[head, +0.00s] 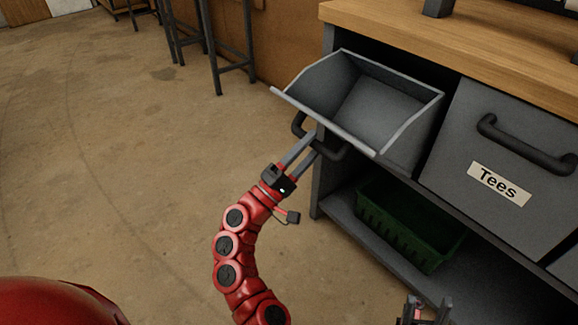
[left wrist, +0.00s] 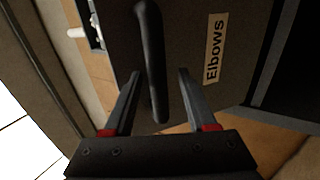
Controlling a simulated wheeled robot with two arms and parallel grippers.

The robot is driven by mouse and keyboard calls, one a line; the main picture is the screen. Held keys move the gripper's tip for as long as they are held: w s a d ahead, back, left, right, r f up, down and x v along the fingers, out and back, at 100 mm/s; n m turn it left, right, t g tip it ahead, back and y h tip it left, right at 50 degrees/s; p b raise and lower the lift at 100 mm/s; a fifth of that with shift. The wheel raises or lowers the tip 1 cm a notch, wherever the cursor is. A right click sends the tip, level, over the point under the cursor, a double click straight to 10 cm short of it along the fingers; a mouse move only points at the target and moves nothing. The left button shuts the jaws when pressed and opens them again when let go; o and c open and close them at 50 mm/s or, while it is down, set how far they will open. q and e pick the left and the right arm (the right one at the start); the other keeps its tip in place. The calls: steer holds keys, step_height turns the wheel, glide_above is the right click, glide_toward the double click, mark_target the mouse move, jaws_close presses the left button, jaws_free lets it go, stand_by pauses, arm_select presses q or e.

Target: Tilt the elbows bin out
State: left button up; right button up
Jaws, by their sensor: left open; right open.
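The grey elbows bin (head: 372,105) is tilted out from under the bench top in the head view, its open top showing an empty interior. Its "Elbows" label (left wrist: 215,48) shows in the left wrist view. The bin's black handle (head: 330,152) is on its front; it also shows in the left wrist view (left wrist: 153,60). My left gripper (head: 313,143) is at the handle with its fingers open, one on each side of the bar. In the left wrist view I see gaps between bar and fingers. My right gripper (head: 428,308) is open and empty at the bottom edge, partly cut off.
The grey tees bin (head: 480,195) is closed to the right, with its own black handle (head: 525,145). A green crate (head: 405,230) sits on the shelf below. The wooden bench top (head: 440,35) lies above. Open floor (head: 120,150) is at the left, with dark stools (head: 215,50) behind.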

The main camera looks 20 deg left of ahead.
arm_select(q)
steer(key=p+v, duration=0.1)
steer(key=v, duration=1.5)
steer(key=shift+s+a+f, duration=0.15)
steer(key=shift+s, duration=0.1)
